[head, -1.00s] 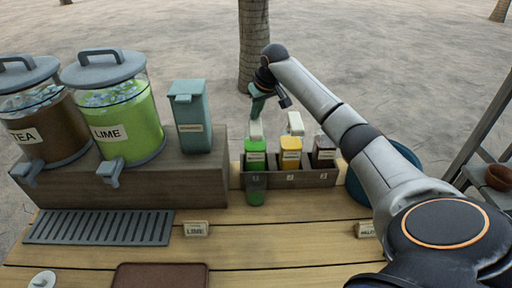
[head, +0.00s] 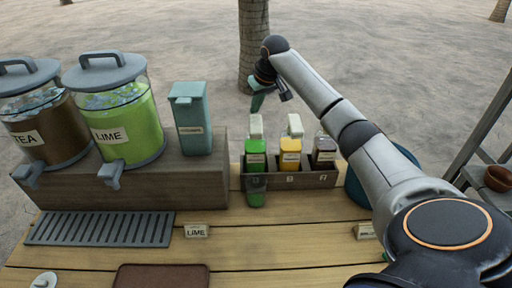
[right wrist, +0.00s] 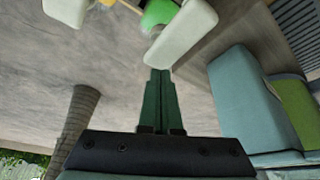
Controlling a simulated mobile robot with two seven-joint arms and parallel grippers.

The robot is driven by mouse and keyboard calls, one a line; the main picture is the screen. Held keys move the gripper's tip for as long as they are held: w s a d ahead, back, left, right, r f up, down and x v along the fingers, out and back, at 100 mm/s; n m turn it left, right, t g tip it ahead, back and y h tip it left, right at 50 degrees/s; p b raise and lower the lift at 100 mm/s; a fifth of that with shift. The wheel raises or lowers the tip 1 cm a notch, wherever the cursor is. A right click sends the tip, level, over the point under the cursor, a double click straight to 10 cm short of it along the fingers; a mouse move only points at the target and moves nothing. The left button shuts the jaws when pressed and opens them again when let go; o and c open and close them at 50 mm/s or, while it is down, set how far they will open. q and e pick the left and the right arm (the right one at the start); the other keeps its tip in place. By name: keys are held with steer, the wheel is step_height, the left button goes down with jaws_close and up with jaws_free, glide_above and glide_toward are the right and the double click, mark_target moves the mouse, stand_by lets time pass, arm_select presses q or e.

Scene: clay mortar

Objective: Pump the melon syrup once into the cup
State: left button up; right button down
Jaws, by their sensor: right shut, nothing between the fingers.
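A green syrup bottle (head: 256,150) with a white pump head (head: 256,124) stands at the left end of a wooden rack; its label is too small to read. A clear cup (head: 256,188) stands in front of it with green liquid inside. My right gripper (head: 257,103) is shut and empty, just above the pump head. In the right wrist view its closed fingers (right wrist: 160,76) point towards the white pump head (right wrist: 182,32), and the green bottle (right wrist: 158,12) shows behind. They look apart in the head view. My left gripper is not in view.
A yellow bottle (head: 290,150) and a dark bottle (head: 324,152) share the rack (head: 310,180). A teal carton-like container (head: 192,120), a lime dispenser (head: 127,115) and a tea dispenser (head: 42,125) stand left. A drip grate (head: 100,229) lies before them.

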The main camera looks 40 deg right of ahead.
steer(key=shift+r, duration=3)
